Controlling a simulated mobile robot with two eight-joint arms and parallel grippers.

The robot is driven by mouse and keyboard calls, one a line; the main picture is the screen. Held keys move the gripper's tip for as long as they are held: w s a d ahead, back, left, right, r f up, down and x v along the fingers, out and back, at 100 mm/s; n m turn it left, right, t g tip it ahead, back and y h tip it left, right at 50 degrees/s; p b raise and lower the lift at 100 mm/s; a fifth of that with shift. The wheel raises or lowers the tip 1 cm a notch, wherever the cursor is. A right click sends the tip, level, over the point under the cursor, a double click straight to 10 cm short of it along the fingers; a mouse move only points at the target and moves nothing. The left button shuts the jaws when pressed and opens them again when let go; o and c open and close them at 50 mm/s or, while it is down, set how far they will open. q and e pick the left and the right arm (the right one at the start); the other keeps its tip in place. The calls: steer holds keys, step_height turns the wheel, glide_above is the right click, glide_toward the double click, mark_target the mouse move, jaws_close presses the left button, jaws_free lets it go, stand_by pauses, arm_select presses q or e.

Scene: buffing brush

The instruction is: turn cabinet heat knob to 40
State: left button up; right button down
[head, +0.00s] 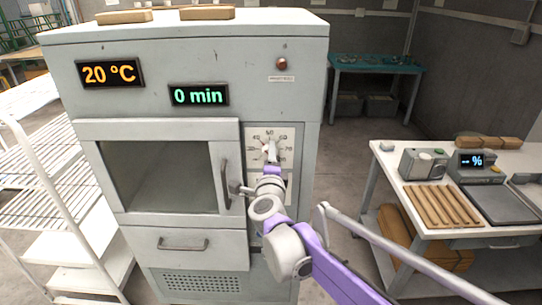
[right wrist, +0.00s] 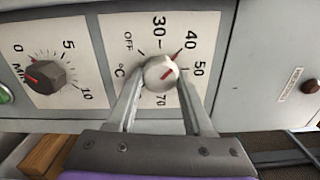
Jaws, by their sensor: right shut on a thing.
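The grey cabinet (head: 215,40) stands in the middle of the head view, with an orange display (head: 110,73) reading 20 °C and a green display (head: 199,95) reading 0 min. My right gripper (right wrist: 158,82) is shut on the round silver heat knob (right wrist: 160,71), one finger on each side. The knob's dial shows OFF, 30, 40, 50 and 70. In the head view my right gripper (head: 270,153) partly hides the dial. My left gripper is not in view.
A dark minutes knob (right wrist: 44,75) is left of the heat knob in the wrist view. The cabinet door handle (head: 225,184) is close to my right arm. A white table (head: 390,163) with devices is at right, a white rack (head: 70,190) at left.

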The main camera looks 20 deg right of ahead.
steer(key=shift+c, duration=1.5)
jaws_free()
steer(key=b+v, duration=0.1)
steer(key=v, duration=1)
steer(key=shift+w, duration=0.1)
